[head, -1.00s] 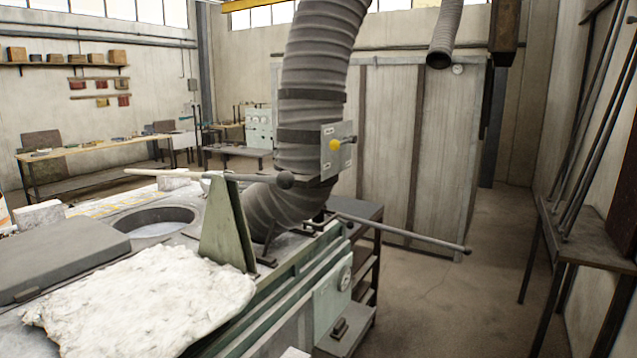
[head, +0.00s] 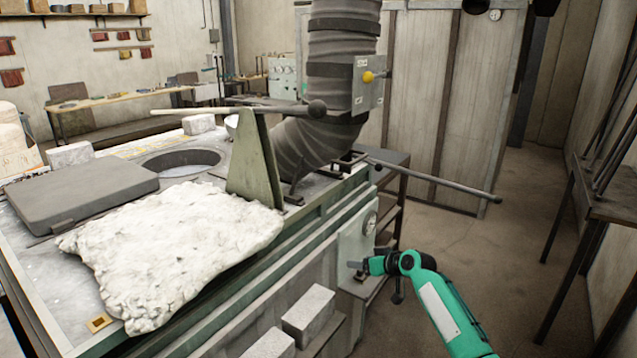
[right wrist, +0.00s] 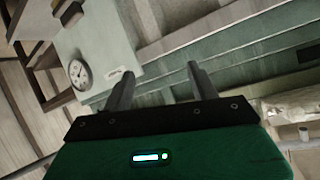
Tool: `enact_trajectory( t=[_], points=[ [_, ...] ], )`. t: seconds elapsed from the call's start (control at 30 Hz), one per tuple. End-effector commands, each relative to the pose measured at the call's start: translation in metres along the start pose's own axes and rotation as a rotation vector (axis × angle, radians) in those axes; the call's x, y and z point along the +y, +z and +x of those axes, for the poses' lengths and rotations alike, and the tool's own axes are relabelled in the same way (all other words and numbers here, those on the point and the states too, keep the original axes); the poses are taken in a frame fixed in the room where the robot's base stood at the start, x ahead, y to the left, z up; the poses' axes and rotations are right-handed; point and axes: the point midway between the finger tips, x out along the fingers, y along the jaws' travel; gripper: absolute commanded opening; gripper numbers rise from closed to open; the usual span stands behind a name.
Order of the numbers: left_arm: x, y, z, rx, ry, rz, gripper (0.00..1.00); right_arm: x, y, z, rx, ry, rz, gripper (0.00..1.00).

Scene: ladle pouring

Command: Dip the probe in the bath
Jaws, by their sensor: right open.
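The bath (head: 182,162) is a round opening in the bench top with pale, shiny contents, left of the green upright bracket (head: 252,160). A long rod, seemingly the probe (head: 215,111), lies across the top of that bracket. Its pale thin end points left above the bath, and its dark ball end is at the right. My right gripper (head: 358,266) is low in front of the bench's right end panel, well away from the rod. In the right wrist view its two fingers (right wrist: 158,88) are apart with nothing between them. My left gripper is not in view.
A white lumpy blanket (head: 170,250) and a grey slab lid (head: 82,190) cover the near bench top. A thick ribbed duct (head: 335,90) rises behind the bracket. A dark bar (head: 440,183) sticks out right. Floor at the right is open. A dial (right wrist: 79,74) shows beside my fingers.

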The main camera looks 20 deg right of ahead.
Motion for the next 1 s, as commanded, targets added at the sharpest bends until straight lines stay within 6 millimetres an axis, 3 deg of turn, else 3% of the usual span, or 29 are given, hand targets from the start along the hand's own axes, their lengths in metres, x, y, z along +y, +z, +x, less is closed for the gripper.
enact_trajectory(
  t=[0.03, 0.1, 0.2, 0.3, 0.4, 0.5, 0.67, 0.77, 1.0],
  points=[
    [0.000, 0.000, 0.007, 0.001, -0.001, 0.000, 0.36, -0.009, -0.054, -0.018, 0.066, -0.042, -0.039, 0.59],
    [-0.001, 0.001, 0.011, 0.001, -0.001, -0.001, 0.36, -0.028, -0.119, -0.049, 0.144, -0.110, -0.094, 0.59],
    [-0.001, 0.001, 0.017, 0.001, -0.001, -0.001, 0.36, -0.061, -0.201, -0.104, 0.248, -0.209, -0.192, 0.59],
    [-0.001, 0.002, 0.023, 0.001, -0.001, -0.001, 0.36, -0.097, -0.262, -0.164, 0.337, -0.298, -0.303, 0.59],
    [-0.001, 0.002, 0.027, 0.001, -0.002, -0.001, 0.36, -0.128, -0.300, -0.217, 0.404, -0.369, -0.403, 0.59],
    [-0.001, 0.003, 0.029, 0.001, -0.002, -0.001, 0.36, -0.151, -0.321, -0.255, 0.445, -0.417, -0.479, 0.59],
    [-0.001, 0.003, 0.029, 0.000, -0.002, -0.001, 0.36, -0.168, -0.333, -0.279, 0.470, -0.451, -0.531, 0.59],
    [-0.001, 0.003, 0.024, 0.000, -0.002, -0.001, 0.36, -0.173, -0.337, -0.276, 0.472, -0.454, -0.534, 0.59],
    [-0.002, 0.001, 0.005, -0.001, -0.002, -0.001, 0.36, -0.197, -0.353, -0.240, 0.471, -0.455, -0.530, 0.59]
  ],
)
